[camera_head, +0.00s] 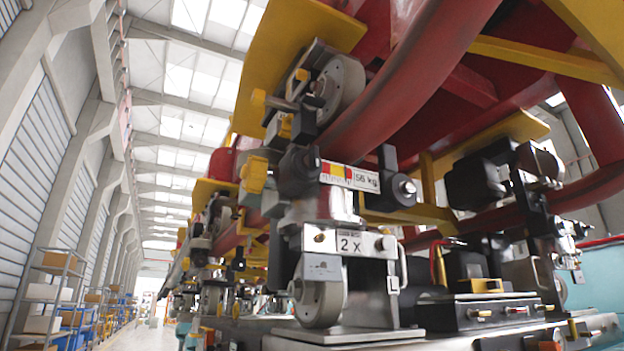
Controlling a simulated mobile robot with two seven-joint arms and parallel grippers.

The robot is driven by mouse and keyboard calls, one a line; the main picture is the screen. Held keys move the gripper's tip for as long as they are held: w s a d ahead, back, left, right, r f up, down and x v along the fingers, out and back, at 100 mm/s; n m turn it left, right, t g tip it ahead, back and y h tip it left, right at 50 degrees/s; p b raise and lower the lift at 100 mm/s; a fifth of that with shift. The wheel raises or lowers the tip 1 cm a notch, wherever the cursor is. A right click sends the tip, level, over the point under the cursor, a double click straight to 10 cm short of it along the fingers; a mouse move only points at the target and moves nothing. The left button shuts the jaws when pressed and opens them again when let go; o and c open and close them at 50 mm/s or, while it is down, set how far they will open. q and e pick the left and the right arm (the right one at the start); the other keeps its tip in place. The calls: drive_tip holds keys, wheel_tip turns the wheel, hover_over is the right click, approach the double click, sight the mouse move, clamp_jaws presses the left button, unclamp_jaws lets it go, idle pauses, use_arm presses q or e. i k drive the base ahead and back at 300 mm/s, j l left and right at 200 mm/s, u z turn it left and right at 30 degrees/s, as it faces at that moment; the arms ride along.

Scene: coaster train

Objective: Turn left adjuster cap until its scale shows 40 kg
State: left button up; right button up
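A scale plate (350,177) with red, yellow and white bands is mounted on the wheel assembly in the middle of the view. Its text appears to read 56 kg. A dark rounded cap-like part (299,161) sits at the left end of the plate, beside a black block. Another dark part with a round metal face (405,188) sits at its right end. I cannot tell for certain which is the left adjuster cap. Neither of my grippers can be made out.
A plate marked 2 X (349,243) is below the scale, with a metal wheel (318,290) under it. A curved red rail (405,75) runs overhead. Yellow knobs (254,174) stick out at left. A black toolbox-like case (475,311) is at right. The aisle (150,335) at left looks clear.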

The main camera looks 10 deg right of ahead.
sight(254, 174)
drive_tip(key=z, duration=0.85)
drive_tip(key=j+z, duration=0.8)
drive_tip(key=j, duration=0.25)
drive_tip(key=k+j+z, duration=0.15)
drive_tip(key=j+z, duration=0.2)
drive_tip(key=j, duration=0.15)
drive_tip(key=k+j+z, duration=0.2)
drive_tip(key=j+z, duration=0.2)
drive_tip(key=j, duration=0.1)
